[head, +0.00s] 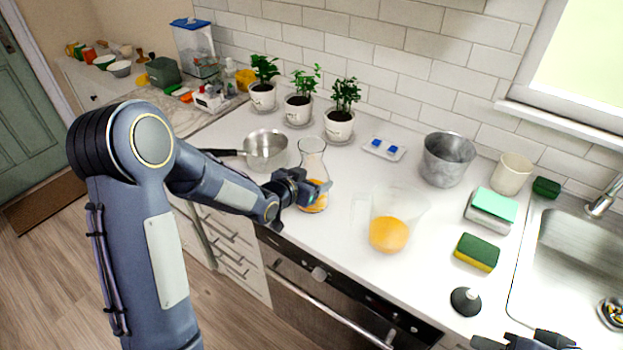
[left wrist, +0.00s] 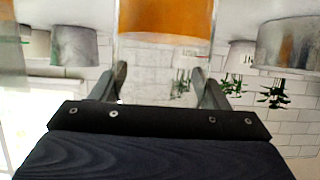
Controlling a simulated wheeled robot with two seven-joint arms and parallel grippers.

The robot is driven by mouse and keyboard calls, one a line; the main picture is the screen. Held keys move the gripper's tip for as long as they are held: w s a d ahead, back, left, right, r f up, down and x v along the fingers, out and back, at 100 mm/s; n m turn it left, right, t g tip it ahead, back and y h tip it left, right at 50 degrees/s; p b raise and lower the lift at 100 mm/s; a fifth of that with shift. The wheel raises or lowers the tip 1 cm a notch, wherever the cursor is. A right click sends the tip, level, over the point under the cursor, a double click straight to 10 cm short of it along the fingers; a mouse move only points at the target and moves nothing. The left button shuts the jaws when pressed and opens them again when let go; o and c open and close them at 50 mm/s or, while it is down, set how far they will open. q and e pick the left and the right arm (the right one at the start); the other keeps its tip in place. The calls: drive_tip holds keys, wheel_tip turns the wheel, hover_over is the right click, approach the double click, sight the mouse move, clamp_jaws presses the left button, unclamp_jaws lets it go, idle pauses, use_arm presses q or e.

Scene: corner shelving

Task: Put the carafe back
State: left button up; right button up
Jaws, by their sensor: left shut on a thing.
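The carafe (head: 312,158) is clear glass with a narrow waist and orange liquid low inside. It stands upright at the front part of the white counter in the head view. I cannot tell whether its base touches the counter. My left gripper (head: 316,190) is shut on its lower body, and the fingers hide part of it. In the left wrist view, the carafe's orange liquid (left wrist: 166,18) shows beyond the fingertips (left wrist: 160,80). My right gripper (head: 525,342) is partly cut off at the bottom right edge, away from the carafe.
A clear vessel with orange liquid (head: 389,234) stands right of the carafe. A steel pan (head: 266,150) is close on the left. Potted plants (head: 340,122) line the wall. A metal pot (head: 447,160), sponge (head: 477,252) and sink (head: 570,255) lie right.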

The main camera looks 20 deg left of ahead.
use_arm(q)
drive_tip(key=o, duration=1.7)
drive_tip(key=shift+f, duration=0.1)
drive_tip(key=shift+s+r, duration=0.15)
drive_tip(key=shift+r, duration=0.1)
drive_tip(key=s+a+r+n+g+y, duration=0.1)
drive_tip(key=s+a+r, duration=0.15)
drive_tip(key=s, duration=0.35)
drive_tip(key=s+a+r+n+g+y+b, duration=0.1)
drive_tip(key=s+a+r, duration=0.15)
drive_tip(key=s, duration=0.45)
drive_tip(key=s+a+r+n+y, duration=0.1)
drive_tip(key=s+a+r+n, duration=0.1)
drive_tip(key=s+a, duration=0.3)
drive_tip(key=s+d+g+h, duration=0.1)
drive_tip(key=s+d+g, duration=0.1)
drive_tip(key=s, duration=0.6)
drive_tip(key=s+d+n+g+h, duration=0.1)
drive_tip(key=s+d+g, duration=0.2)
drive_tip(key=s, duration=0.6)
drive_tip(key=shift+s+d+n, duration=0.2)
drive_tip(key=shift+d+n, duration=0.1)
drive_tip(key=shift+d, duration=0.45)
